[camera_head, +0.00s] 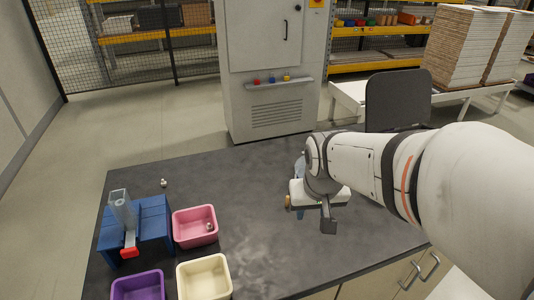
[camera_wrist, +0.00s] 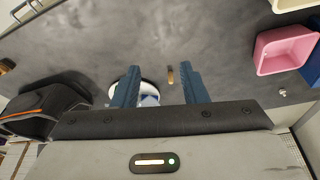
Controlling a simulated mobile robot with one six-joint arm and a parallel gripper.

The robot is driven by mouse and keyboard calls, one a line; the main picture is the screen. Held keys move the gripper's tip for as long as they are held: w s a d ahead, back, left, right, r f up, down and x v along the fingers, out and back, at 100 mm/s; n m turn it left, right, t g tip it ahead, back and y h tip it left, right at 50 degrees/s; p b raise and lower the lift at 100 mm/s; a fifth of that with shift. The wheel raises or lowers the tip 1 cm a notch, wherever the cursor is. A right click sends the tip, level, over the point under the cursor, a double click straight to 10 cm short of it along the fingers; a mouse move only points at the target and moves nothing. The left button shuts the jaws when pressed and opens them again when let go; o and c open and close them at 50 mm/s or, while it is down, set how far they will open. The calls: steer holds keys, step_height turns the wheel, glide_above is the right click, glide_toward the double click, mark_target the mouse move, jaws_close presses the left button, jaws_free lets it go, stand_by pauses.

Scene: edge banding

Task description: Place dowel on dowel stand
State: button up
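My gripper (camera_wrist: 160,70) points down over the dark worktop, its two blue fingers apart with a wide gap. A small tan piece (camera_wrist: 170,75), likely the dowel, shows between the fingertips, nearer the right finger and touching neither. In the head view a tan piece (camera_head: 288,202) shows just left of my gripper (camera_head: 314,220). A blue fixture with a grey upright post (camera_head: 122,208) and a red tip stands at the table's left; I cannot tell whether it is the dowel stand. A white disc with a blue part (camera_wrist: 149,100) is partly hidden by the left finger.
Pink (camera_head: 194,226), purple (camera_head: 138,287) and cream (camera_head: 204,277) bins stand at the left front. A small metal piece (camera_head: 163,183) lies behind them. A black object with orange trim (camera_wrist: 42,108) is at the wrist view's lower left. The worktop's middle (camera_head: 245,215) is clear.

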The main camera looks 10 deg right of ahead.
steer(key=w+f+p, duration=0.1)
steer(key=w+f, duration=0.4)
steer(key=w, duration=0.6)
steer(key=t+p, duration=0.1)
glide_toward(287, 202)
steer(key=w+f, duration=0.2)
steer(key=shift+m, duration=0.4)
steer(key=shift+d+p+x, duration=0.1)
steer(key=shift+p+x, duration=0.05)
steer(key=shift+x, duration=1.15)
steer(key=shift+d+p+x, duration=0.15)
steer(key=shift+x, duration=1.2)
jaws_close()
